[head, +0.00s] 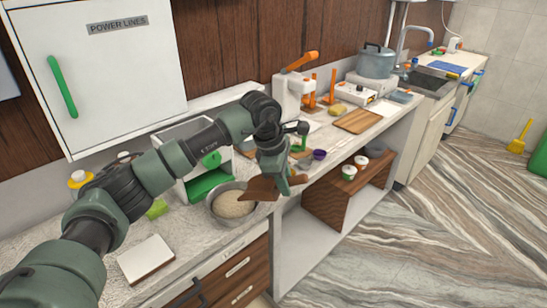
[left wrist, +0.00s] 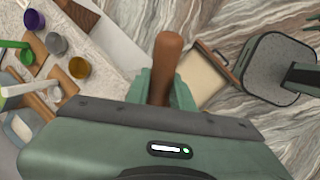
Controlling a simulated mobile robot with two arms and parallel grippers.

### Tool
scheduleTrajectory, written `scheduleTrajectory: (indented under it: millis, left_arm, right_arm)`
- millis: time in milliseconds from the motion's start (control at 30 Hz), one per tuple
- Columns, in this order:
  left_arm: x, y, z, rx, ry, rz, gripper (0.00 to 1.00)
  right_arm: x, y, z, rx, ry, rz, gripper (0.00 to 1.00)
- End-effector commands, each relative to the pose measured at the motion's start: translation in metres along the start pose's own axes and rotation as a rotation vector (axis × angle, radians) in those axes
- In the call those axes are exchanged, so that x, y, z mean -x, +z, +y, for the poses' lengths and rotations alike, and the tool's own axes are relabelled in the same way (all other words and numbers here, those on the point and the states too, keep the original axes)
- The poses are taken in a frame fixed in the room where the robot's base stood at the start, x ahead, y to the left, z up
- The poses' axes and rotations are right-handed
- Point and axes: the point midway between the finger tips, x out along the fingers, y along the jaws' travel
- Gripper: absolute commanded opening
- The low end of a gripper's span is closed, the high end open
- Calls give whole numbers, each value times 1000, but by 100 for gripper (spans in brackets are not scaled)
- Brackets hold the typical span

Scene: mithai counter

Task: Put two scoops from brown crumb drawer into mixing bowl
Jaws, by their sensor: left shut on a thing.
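My left gripper (head: 284,184) is shut on the brown handle of a scoop (head: 262,190). The handle (left wrist: 166,62) stands between the fingers in the left wrist view. In the head view the scoop overlaps the right rim of the metal mixing bowl (head: 214,212); its height above the bowl is unclear. The bowl stands on the counter with pale grainy stuff inside. I cannot tell whether the scoop carries anything. In the left wrist view an open drawer-like box (left wrist: 203,76) shows a pale inside; no brown crumbs are clear. My right gripper is out of view.
Wooden drawer fronts (head: 240,272) are below the counter. A white-and-green box (head: 205,183) stands behind the bowl, and a white block (head: 146,258) lies left of it. A purple cup (head: 319,155) and a cutting board (head: 357,121) are further right. The floor (head: 440,220) is clear.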

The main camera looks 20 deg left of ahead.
Motion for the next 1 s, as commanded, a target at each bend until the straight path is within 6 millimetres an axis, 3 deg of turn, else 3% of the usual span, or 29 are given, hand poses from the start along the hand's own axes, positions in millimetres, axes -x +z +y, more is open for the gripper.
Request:
scheduleTrajectory:
  millis: [133, 400, 567, 800, 1000]
  left_arm:
    - [-29, 0, -6, -43, 12, 199, 0]
    - [-31, -3, -6, -44, 14, 233, 0]
    - [-22, 0, -4, -45, 15, 232, 0]
    - [7, 6, 1, -45, 14, 231, 0]
    - [7, 6, 1, -45, 13, 231, 0]
  right_arm:
    - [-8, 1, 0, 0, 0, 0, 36]
    - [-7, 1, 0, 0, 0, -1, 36]
    - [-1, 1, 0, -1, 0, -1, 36]
    - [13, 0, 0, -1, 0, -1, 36]
    - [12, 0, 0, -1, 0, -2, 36]
